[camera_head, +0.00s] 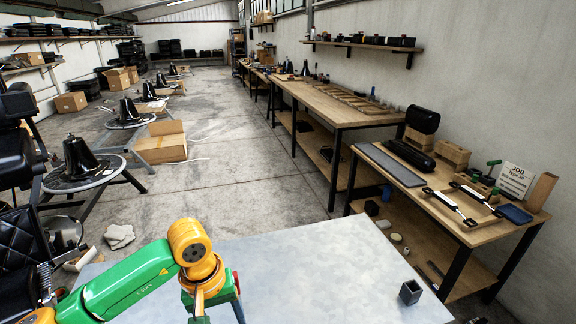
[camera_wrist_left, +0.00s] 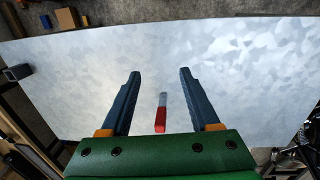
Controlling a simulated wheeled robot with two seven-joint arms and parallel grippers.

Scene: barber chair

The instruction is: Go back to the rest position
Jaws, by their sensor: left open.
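My left gripper shows in the left wrist view (camera_wrist_left: 158,75) with its two blue fingers wide apart and nothing clamped between them. A small object with a red end and a grey end (camera_wrist_left: 161,114) shows in the gap between the fingers, over the metal tabletop, apart from both. In the head view my green and yellow left arm reaches in from the lower left over the tabletop (camera_head: 310,270). The gripper there is mostly cut off by the bottom edge. My right arm and gripper are not in view.
A small dark open square holder (camera_head: 410,291) stands at the tabletop's right side; it also shows in the wrist view (camera_wrist_left: 18,73). A wooden workbench (camera_head: 470,228) with tools, blocks and a job sign (camera_head: 515,180) stands beyond it.

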